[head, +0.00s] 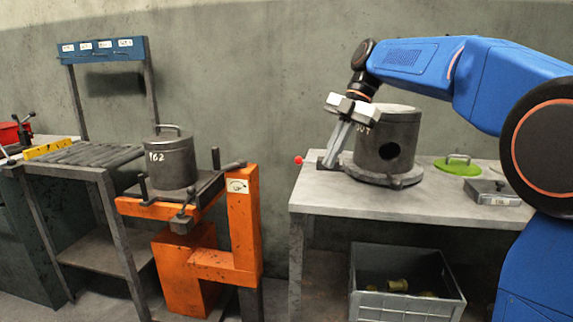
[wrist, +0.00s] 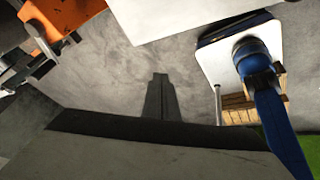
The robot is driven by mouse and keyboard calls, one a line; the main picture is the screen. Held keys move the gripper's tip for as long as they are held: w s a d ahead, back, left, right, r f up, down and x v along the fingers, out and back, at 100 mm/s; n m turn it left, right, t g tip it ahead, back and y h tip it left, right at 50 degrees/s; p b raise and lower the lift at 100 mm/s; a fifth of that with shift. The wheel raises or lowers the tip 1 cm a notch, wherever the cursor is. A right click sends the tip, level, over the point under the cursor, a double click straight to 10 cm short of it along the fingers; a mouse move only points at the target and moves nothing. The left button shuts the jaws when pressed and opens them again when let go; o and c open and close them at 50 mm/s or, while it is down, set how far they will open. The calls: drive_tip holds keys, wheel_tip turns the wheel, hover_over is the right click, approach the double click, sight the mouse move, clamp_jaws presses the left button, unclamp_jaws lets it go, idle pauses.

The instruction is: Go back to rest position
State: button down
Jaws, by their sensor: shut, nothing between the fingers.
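My gripper (head: 331,162) is in the head view, pointing down at the left side of a grey cylindrical housing (head: 398,145) with a dark round hole. The fingers are shut and hold nothing. They overlap the housing's left edge in the picture, and I cannot tell whether they touch it. In the wrist view the closed fingers (wrist: 160,78) show against the grey floor. A red-tipped lever (head: 299,160) shows just left of the fingers.
The housing stands on a grey table (head: 430,205) with a green lidded disc (head: 457,167) and a flat grey block (head: 491,193). A grey crate (head: 408,308) is below. An orange stand (head: 243,225) holding a lidded canister (head: 171,160) stands left, past a gap.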

drive_tip(key=s+d+f+m+t+h, duration=0.1)
drive_tip(key=s+d+f+m+t, duration=0.1)
drive_tip(key=s+d+f+m, duration=0.4)
drive_tip(key=s+d+f+m+t+h, duration=0.2)
drive_tip(key=s+d+f+m, duration=0.3)
drive_tip(key=s+f+m, duration=0.5)
drive_tip(key=s+d+f+m+t+h, duration=0.1)
drive_tip(key=s+d+f+m+t, duration=0.2)
drive_tip(key=s, duration=1.1)
drive_tip(key=d+f+m, duration=0.3)
drive_tip(key=f+m, duration=0.3)
drive_tip(key=m, duration=0.2)
drive_tip(key=shift+s+d+m+h, duration=0.3)
drive_tip(key=shift+s+m, duration=0.05)
drive_tip(key=shift+m, duration=0.05)
drive_tip(key=c, duration=2.4)
unclamp_jaws()
drive_tip(key=shift+c, duration=0.2)
